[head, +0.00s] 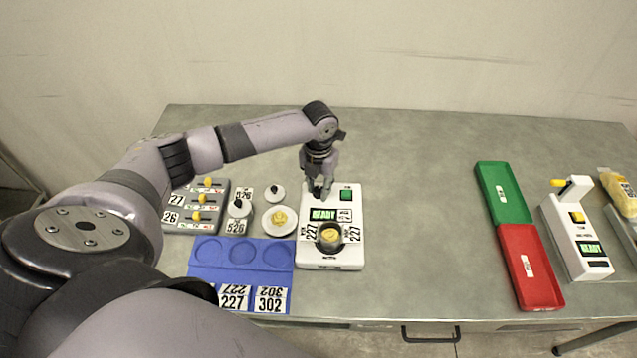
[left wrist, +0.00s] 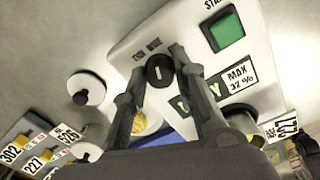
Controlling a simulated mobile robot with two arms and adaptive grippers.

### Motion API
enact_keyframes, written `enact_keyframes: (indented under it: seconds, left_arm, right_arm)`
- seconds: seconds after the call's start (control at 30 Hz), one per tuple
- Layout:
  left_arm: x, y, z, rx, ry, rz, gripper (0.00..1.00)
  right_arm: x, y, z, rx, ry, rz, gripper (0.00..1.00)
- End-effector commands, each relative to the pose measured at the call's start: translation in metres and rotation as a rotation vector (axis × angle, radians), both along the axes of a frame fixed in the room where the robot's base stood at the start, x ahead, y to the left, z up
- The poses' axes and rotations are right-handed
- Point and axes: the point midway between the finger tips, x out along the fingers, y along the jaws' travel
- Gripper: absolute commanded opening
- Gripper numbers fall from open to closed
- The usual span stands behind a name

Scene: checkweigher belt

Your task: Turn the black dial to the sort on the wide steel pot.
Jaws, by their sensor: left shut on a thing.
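The black dial (left wrist: 159,70) is on the white machine (head: 345,257), near its far left corner, with a pale pointer line on top. My left gripper (head: 319,192) reaches down over it; in the left wrist view its fingers (left wrist: 157,63) stand on either side of the dial, shut on it. A round dark-rimmed pot (head: 329,237) with yellowish contents sits on the machine's front, between two cards reading 227. The machine's display (head: 323,214) reads READY. My right gripper is not in view.
A green button (head: 346,195) is right of the dial. Lidded white pots (head: 240,208) and an open dish (head: 280,219) stand left, beside a slider panel (head: 209,190). A blue tray (head: 240,273) lies in front. Green (head: 490,179) and red (head: 541,293) trays lie right; the table between is clear.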

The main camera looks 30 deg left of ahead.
Motion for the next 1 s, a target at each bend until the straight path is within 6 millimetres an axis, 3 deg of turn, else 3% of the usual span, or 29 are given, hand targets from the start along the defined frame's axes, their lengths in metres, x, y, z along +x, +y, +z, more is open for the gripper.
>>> enact_keyframes:
  seconds: [0.17, 0.2, 0.47, 0.8, 1.0]
  left_arm:
    - [0.002, 0.0, 0.002, 0.0, -0.005, 0.001, 0.0]
    - [0.002, 0.0, 0.002, 0.0, -0.005, 0.002, 0.28]
    - [0.001, 0.0, 0.001, 0.0, -0.002, 0.002, 0.46]
    - [0.0, 0.0, 0.002, 0.0, -0.001, 0.002, 0.47]
    - [0.002, 0.001, 0.028, 0.001, -0.005, 0.002, 0.47]
  right_arm:
    - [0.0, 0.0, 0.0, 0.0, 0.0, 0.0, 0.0]
    - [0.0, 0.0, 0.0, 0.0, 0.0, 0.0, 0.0]
    - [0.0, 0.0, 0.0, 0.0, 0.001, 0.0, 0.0]
    - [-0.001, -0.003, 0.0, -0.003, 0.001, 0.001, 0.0]
    - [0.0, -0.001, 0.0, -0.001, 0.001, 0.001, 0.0]
